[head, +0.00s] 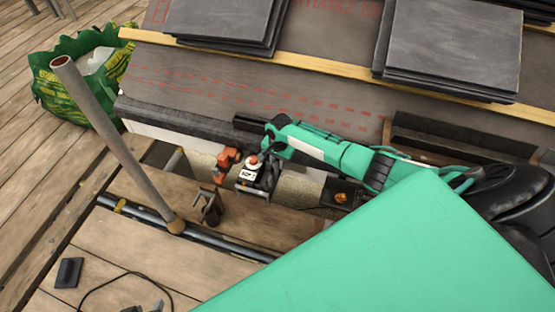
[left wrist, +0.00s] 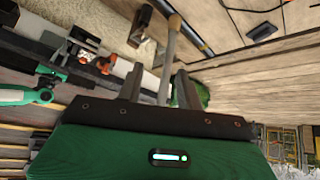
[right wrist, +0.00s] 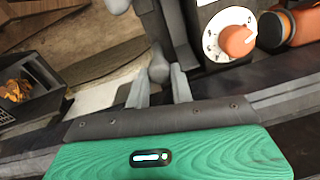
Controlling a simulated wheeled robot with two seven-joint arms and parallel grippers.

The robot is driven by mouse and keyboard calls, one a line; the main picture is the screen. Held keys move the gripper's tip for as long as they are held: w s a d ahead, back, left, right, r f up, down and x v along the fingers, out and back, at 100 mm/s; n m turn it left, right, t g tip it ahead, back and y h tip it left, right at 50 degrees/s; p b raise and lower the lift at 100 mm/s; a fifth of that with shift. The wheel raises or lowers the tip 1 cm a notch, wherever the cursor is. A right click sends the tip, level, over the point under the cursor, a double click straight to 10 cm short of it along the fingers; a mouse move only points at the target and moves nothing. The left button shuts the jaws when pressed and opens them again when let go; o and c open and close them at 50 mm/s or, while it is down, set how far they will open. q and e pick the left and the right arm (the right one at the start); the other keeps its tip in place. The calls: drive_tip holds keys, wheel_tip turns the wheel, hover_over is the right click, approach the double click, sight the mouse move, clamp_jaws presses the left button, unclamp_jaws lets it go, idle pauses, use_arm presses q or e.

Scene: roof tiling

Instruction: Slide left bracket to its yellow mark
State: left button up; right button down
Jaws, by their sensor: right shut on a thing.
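My right gripper (right wrist: 161,86) is shut on a rounded grey knob (right wrist: 158,70) of a dark upright part; I cannot tell whether this is the left bracket. In the head view my right gripper (head: 266,154) is at the roof's lower edge, beside the unit with a white dial and orange knob (head: 250,172). The dial (right wrist: 230,38) is close at its right in the right wrist view. My left gripper (left wrist: 160,88) is open, its fingers apart with nothing held. A small yellow band (head: 120,206) shows on the dark pipe at the left; I cannot identify the yellow mark.
A dark open holder (head: 211,207) stands on the planks. A green bag (head: 82,80) is at far left. Slate stacks (head: 455,45) lie on the roof. An orange tool (head: 226,161) sits left of the dial.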

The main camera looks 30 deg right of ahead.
drive_tip(key=shift+s+a+f, duration=0.1)
drive_tip(key=shift+a, duration=0.1)
drive_tip(key=c, duration=1.2)
unclamp_jaws()
drive_tip(key=shift+a, duration=0.15)
use_arm(q)
drive_tip(key=shift+s+a, duration=0.1)
use_arm(e)
drive_tip(key=shift+s+r, duration=0.1)
drive_tip(key=shift+r, duration=0.5)
wheel_tip(320, 180, up, 6)
drive_tip(key=shift+s+f+p, duration=0.1)
drive_tip(key=shift+p, duration=1.1)
use_arm(q)
drive_tip(key=a+g, duration=0.1)
drive_tip(key=s+a+f+g+y+p, duration=0.1)
drive_tip(key=s+a+f+g, duration=0.1)
drive_tip(key=shift+s+a+f+n+y, duration=0.15)
drive_tip(key=shift+s+a+n+y, duration=0.05)
drive_tip(key=shift+a+n+y, duration=0.15)
use_arm(e)
wheel_tip(320, 180, up, 7)
drive_tip(key=shift+s+d+f, duration=0.15)
drive_tip(key=shift+d, duration=0.05)
